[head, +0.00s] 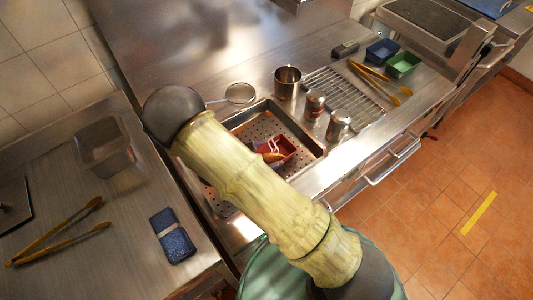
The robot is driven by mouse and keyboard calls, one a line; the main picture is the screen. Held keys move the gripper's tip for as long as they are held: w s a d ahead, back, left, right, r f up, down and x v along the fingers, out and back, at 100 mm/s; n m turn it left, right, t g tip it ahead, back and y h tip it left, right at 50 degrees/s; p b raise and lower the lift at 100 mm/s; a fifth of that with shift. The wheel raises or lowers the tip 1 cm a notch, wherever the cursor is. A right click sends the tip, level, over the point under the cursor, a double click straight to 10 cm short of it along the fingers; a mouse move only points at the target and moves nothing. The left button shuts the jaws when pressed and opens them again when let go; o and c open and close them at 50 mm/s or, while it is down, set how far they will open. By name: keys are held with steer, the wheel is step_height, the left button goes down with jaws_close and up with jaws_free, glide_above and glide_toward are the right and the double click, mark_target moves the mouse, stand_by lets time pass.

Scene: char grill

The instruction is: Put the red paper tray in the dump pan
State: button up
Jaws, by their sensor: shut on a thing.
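The red paper tray (288,147) shows just right of my arm, partly hidden by it. It appears within the outline of the perforated steel pan (312,141), which looks like the dump pan. I cannot tell whether the tray rests on the pan floor or is above it. A small orange-brown piece and some white marks show at the tray, too small to make out. My arm crosses the middle of the view and covers much of the pan. My gripper is hidden behind the arm.
The left counter holds a small steel pan (104,147), tongs (60,232) and a blue item (172,236).

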steer(key=shift+f, duration=0.15)
steer(key=o, duration=0.9)
steer(key=shift+o, duration=0.2)
steer(key=shift+r, duration=0.25)
steer(key=shift+s+a, duration=0.2)
steer(key=shift+a, duration=0.15)
steer(key=b+v, duration=0.2)
steer(key=v, duration=0.9)
steer(key=shift+r, duration=0.15)
